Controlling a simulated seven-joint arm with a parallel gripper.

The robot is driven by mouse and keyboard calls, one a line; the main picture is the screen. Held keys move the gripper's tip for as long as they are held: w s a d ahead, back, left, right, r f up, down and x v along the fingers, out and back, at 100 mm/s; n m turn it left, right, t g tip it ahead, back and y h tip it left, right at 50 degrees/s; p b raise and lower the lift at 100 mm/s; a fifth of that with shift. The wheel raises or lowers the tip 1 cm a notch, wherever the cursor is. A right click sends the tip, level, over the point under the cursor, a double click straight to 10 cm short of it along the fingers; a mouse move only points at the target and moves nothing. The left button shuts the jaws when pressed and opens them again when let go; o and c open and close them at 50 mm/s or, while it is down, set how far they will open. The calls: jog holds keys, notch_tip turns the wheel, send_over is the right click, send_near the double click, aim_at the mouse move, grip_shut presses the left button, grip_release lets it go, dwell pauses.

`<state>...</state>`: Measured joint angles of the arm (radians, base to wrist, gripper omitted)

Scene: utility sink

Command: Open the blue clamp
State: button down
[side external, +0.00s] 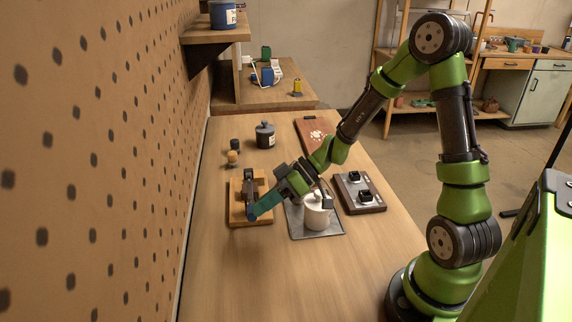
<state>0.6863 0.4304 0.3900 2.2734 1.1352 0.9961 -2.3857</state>
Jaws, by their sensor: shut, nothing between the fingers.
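The blue clamp (265,204) is on a small wooden board (236,213) left of the middle of the table. Its blue handle slants up to the right from its low end near the board's front right corner. Dark metal parts of the clamp stand behind the handle on the board. My gripper (284,190) is shut and empty, close to the handle's upper right end. I cannot tell whether it touches the handle. The wrist hides part of the area behind the clamp.
A white lidded pot (317,214) on a grey tray (329,229) stands just right of the clamp. A panel with two black knobs (360,191) lies farther right. A dark canister (265,135) stands behind. A pegboard wall (110,150) borders the left. The table's front is clear.

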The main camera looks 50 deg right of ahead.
jog(key=s+d+r, duration=0.6)
jog(key=r, duration=0.3)
jog(key=shift+d+r, duration=0.25)
jog(key=shift+d, duration=0.05)
jog(key=s+f+m+g+h, duration=0.2)
jog(key=s+m+h, duration=0.4)
jog(key=m, duration=0.5)
jog(key=s+a+r+t+h, duration=0.2)
jog(key=a+r+t, duration=0.1)
jog(key=a+r, duration=0.2)
notch_tip(320, 180, up, 3)
jog(key=shift+s+a+f, duration=0.1)
jog(key=shift+s+a, duration=0.1)
jog(key=shift+s, duration=0.1)
